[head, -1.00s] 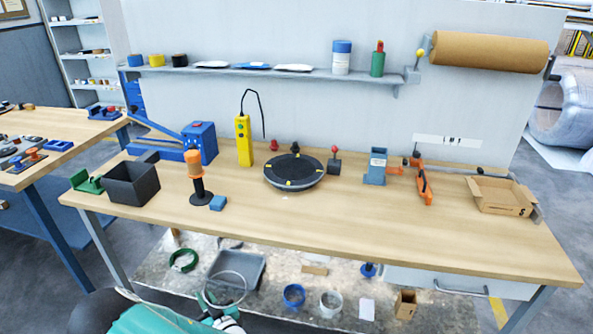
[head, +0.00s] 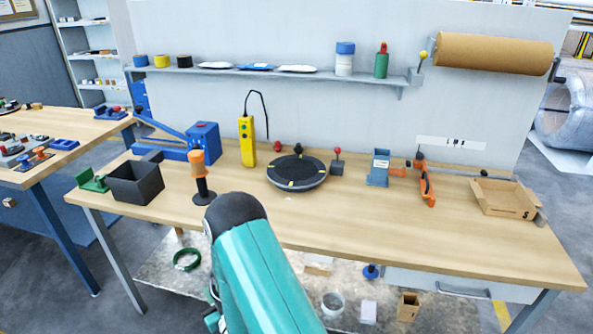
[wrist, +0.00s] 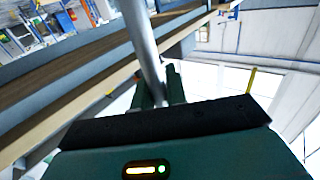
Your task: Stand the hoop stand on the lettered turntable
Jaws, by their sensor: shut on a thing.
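The turntable (head: 296,172) is a round black disc with yellow marks, lying flat and empty on the middle of the bench; letters are too small to read. My gripper (wrist: 160,88) shows in the wrist view with its dark green fingers closed around a grey metal bar, which I take to be part of the hoop stand (wrist: 143,38). The bar runs up and out of the frame, so the hoop and base are not visible there. In the head view my teal arm hides most of the gripper and the stand, below the bench's front edge.
The bench (head: 420,225) has free wood in front of the turntable. An orange-topped black post (head: 201,180) stands left of it, a yellow controller (head: 247,140) behind left, and a red-knobbed lever (head: 337,160) behind right. A blue holder (head: 379,168) stands farther right.

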